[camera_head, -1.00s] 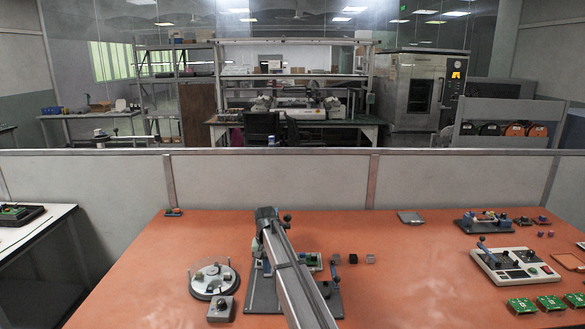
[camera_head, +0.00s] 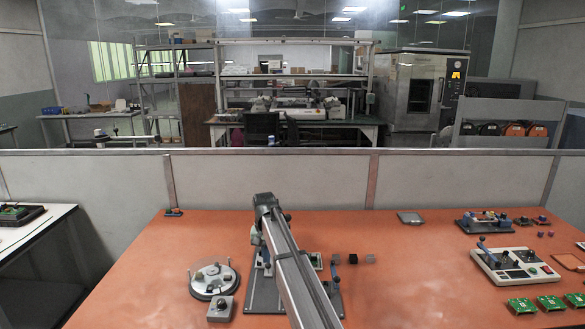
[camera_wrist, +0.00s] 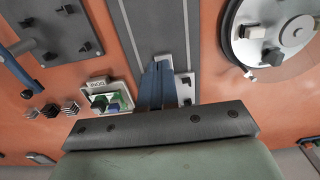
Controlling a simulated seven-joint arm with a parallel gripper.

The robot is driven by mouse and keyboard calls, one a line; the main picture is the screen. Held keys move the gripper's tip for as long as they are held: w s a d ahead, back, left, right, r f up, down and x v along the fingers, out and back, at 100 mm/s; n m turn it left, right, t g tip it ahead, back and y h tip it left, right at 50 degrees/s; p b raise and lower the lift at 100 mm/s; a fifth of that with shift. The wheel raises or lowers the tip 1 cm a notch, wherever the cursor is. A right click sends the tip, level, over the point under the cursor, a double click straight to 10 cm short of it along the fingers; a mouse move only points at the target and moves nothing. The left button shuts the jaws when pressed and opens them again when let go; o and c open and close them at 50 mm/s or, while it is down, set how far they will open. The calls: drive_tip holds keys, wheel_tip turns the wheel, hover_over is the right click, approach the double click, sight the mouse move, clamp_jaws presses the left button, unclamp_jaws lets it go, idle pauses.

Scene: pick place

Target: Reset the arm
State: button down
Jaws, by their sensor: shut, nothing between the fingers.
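My arm reaches forward over the orange table (camera_head: 130,290) in the head view, above a dark grey fixture plate (camera_head: 262,298). The fingers of my gripper (camera_wrist: 157,70) are shut and empty in the wrist view, pointing at the grey fixture. They appear apart from it, though the exact height is hard to tell. In the head view my arm hides most of the gripper and part of the fixture.
A round fixture (camera_head: 214,278) stands left of my arm. A small box with green parts (camera_wrist: 108,100) is beside the fingers. Small cubes (camera_head: 370,259) lie to the right. A control box (camera_head: 513,267) and green boards (camera_head: 551,302) are farther right.

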drive_tip(key=shift+s+r, duration=0.1)
drive_tip(key=shift+r, duration=0.6)
